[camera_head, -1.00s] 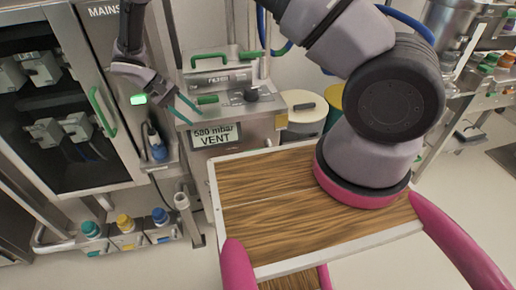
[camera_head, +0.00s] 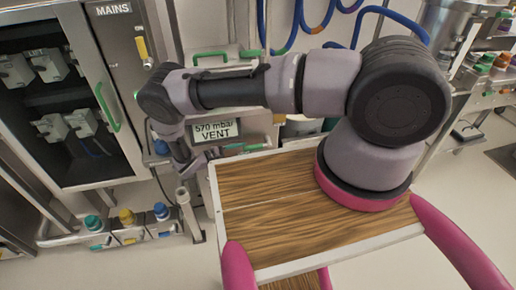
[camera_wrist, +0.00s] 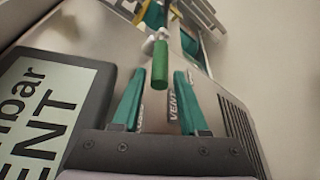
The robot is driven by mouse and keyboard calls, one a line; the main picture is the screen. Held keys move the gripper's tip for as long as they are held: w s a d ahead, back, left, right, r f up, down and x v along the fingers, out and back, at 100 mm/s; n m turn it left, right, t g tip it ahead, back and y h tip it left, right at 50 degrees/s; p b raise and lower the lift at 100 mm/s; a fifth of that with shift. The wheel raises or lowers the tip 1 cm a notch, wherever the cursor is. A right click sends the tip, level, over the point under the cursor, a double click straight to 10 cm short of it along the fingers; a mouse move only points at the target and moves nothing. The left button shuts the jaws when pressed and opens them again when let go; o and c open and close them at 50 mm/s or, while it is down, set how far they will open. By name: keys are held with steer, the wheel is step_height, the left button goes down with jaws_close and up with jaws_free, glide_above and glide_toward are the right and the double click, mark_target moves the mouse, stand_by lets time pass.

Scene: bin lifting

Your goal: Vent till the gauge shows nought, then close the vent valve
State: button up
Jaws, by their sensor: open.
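The gauge display (camera_head: 215,131) in the head view reads 570 mbar with VENT below it. Part of the display (camera_wrist: 45,115) shows large at the left in the wrist view. A green valve handle (camera_wrist: 160,65) on a pale stem stands in front of the steel panel, near a VENT label (camera_wrist: 173,105). My gripper (camera_wrist: 160,75) is open, its teal fingers apart on either side of the handle's lower end. No contact is clear. In the head view my arm hides the valve area, and I cannot make out the fingertips.
An electrical cabinet marked MAINS (camera_head: 62,100) stands at the left. My wood-topped deck fills the lower middle. A second label on the panel is partly hidden by the left finger.

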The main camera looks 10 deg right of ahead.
mark_target(257, 146)
steer(key=x, duration=0.8)
steer(key=shift+w+d+f, duration=0.1)
steer(key=shift+d+f, duration=0.05)
steer(key=shift+d, duration=0.25)
jaws_close()
stand_by(0.9)
